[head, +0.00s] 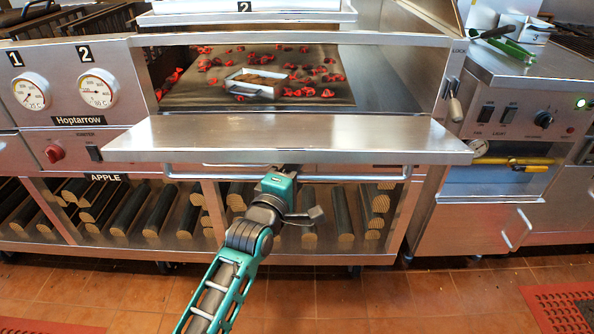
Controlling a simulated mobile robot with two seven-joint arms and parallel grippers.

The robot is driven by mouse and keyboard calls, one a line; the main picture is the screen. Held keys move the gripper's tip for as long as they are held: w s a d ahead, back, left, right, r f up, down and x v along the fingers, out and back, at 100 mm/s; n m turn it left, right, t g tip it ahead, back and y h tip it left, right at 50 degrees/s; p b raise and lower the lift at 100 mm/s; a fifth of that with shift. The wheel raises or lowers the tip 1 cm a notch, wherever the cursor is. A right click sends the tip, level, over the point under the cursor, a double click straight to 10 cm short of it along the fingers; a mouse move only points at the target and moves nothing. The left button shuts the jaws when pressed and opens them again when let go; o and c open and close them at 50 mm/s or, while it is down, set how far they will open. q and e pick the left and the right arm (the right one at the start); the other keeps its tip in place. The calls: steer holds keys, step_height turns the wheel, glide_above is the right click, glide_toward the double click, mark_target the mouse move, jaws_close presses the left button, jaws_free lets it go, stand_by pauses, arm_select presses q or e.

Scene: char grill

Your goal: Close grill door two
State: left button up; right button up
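Grill door two appears to be the steel panel (300,135) that lies folded down, roughly level, in front of the open grill chamber. A long bar handle (350,178) runs beneath its front edge. My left gripper (285,173) is at the middle of this handle, just under the panel's edge. Its fingertips are mostly hidden there, so I cannot tell whether they are closed around the bar. My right gripper is not in view.
Glowing coals and a small metal tray (256,80) lie inside the chamber (190,98). A lock lever (454,104) hangs at the right of the opening. Logs fill the shelf below. A control unit (525,110) stands at the right. Tiled floor (330,295) is clear in front.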

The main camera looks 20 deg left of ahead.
arm_select(q)
jaws_close()
stand_by(0.4)
